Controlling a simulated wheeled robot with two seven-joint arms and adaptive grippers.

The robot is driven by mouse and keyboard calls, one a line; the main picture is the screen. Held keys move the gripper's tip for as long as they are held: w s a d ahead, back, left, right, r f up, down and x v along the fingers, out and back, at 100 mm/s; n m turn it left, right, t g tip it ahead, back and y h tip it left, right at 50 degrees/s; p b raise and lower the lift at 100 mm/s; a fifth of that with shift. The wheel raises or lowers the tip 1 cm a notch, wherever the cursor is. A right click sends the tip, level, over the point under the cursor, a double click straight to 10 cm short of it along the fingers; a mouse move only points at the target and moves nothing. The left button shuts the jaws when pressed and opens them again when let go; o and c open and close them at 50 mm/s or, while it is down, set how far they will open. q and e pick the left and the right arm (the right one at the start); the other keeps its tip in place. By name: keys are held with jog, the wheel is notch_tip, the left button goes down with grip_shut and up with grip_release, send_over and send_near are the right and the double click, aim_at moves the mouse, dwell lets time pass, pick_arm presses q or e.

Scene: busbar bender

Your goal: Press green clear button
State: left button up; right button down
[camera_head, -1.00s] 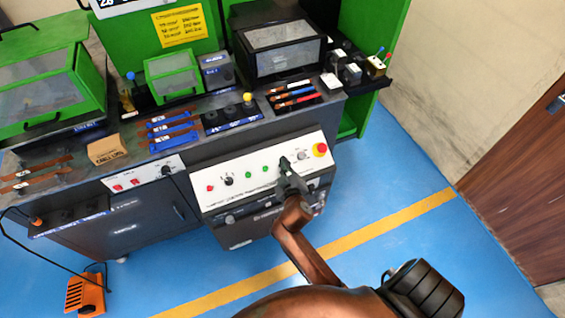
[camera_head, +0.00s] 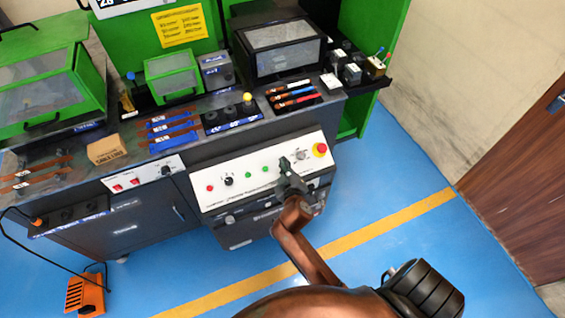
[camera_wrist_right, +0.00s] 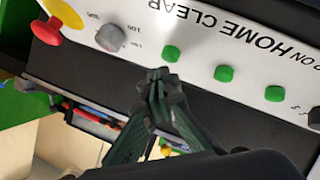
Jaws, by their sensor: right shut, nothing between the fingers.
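The green clear button (camera_wrist_right: 171,53) is a round green cap on the white control panel (camera_head: 215,199). It is the leftmost of the green buttons in the right wrist view, by the upside-down CLEAR lettering. In the head view my right gripper hides it. My right gripper (camera_wrist_right: 158,75) is shut and empty, its fingertips just below the button in the wrist view. I see a small gap in that picture and no contact. In the head view the right gripper (camera_head: 284,161) is in front of the panel's right half. My left gripper is not in view.
Other green buttons (camera_head: 248,174) sit left of the gripper in the head view. A grey knob (camera_wrist_right: 111,38) and a red emergency stop (camera_head: 320,149) on a yellow base are close to its right. A dark ledge lies under the panel. Blue floor is open to the right.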

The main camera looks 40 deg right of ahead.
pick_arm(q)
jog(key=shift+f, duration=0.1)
pick_arm(e)
jog(key=shift+w+f, duration=0.15)
jog(key=shift+f, duration=0.2)
pick_arm(q)
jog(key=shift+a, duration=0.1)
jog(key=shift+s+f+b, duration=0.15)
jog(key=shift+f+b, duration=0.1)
jog(key=shift+b, duration=0.05)
pick_arm(e)
jog(key=shift+w+f, duration=0.25)
jog(key=shift+f, duration=0.25)
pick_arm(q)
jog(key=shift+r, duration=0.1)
pick_arm(e)
jog(key=shift+r, duration=0.1)
dwell(0.4)
pick_arm(q)
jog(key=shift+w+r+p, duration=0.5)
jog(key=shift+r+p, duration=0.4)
jog(key=shift+p, duration=0.05)
pick_arm(e)
jog(key=shift+s+r, duration=0.45)
jog(key=shift+r, duration=0.35)
